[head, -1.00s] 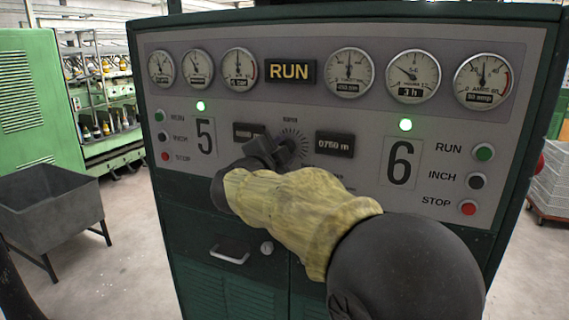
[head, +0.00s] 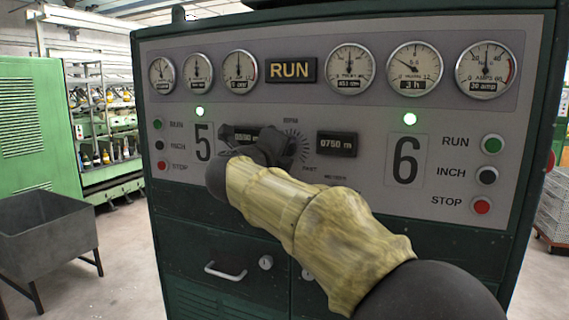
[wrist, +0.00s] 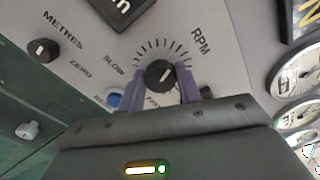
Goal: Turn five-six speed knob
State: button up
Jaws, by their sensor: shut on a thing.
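The speed knob (wrist: 160,74) is a round black dial with a pale pointer line, ringed by tick marks, between SLOW and RPM lettering in the wrist view. In the head view its tick-mark scale (head: 297,141) shows at the panel's middle, between the numbers 5 and 6. My gripper (wrist: 160,82) is at the knob with one finger on each side, shut on it. In the head view my gripper (head: 284,150) and wrist hide most of the knob.
The grey control panel (head: 420,130) carries gauges, a lit RUN sign (head: 290,70) and RUN, INCH and STOP buttons at both sides. A METRES knob (wrist: 43,49) and a blue button (wrist: 115,99) are near my gripper. A grey bin (head: 45,235) stands at left.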

jog(key=shift+f+m+b, duration=0.15)
jog(key=shift+m+b, duration=2.55)
jog(key=shift+m, duration=1.25)
jog(key=shift+f+m+b, duration=0.1)
jog(key=shift+m+b, duration=2.6)
jog(key=shift+m, duration=1.25)
jog(key=shift+d+r, duration=0.1)
jog(key=o, duration=1)
jog(key=shift+r, duration=0.1)
jog(key=shift+s, duration=0.1)
